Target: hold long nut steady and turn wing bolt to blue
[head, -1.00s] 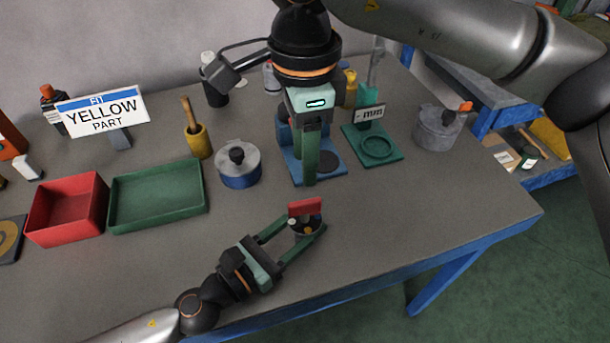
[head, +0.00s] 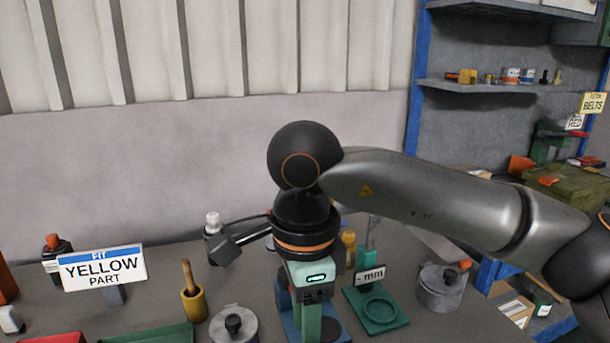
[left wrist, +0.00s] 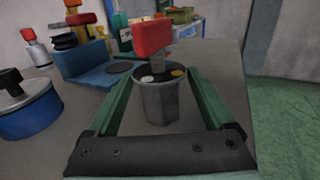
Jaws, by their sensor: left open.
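The long nut (left wrist: 160,104) is a grey upright hexagonal post in the left wrist view. A dark disc with a white mark and a yellow mark tops it; I see no blue mark on it. The red wing bolt (left wrist: 152,36) stands above the disc. My left gripper (left wrist: 159,78) is open, with one green finger on each side of the nut and gaps showing. It is outside the head view. My right gripper (head: 308,322) points down over the back of the bench in the head view. Its fingers overlap edge-on and its tips are cut off.
A blue stand (left wrist: 88,68) and a blue-based pot (left wrist: 28,108) are left of the nut. In the head view, a green gauge plate (head: 377,310), a grey pot (head: 440,287) and a yellow mortar (head: 194,304) surround my right gripper. The bench drops off at right.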

